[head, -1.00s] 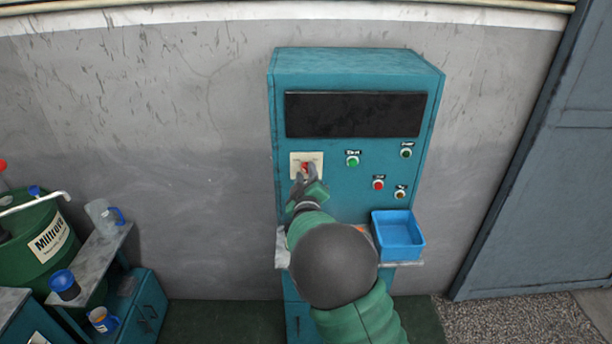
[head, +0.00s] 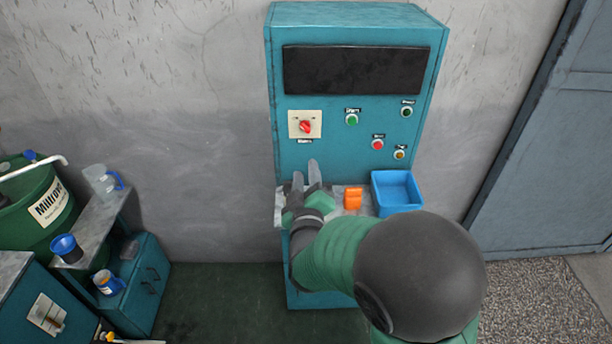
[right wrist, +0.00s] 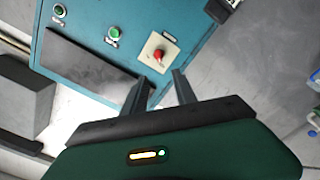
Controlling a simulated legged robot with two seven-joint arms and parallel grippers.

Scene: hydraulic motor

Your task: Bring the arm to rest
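My right gripper (head: 306,178) is below the red rotary switch (head: 305,127) on the front of the teal control cabinet (head: 345,25). Its two fingers are apart with nothing between them, and it does not touch the switch. In the right wrist view the open fingers (right wrist: 161,92) point toward the cabinet, with the red switch (right wrist: 158,55) beyond them on its cream plate. My right arm comes in from the lower right and hides part of the cabinet's shelf. My left gripper is not in view.
The cabinet shelf holds an orange block (head: 353,198) and a blue bin (head: 398,191), close to my right arm. Green (head: 352,119) and red (head: 377,144) buttons sit on the panel. At left stand a green barrel (head: 40,210), a clear jug (head: 103,181) and mugs. Floor between is clear.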

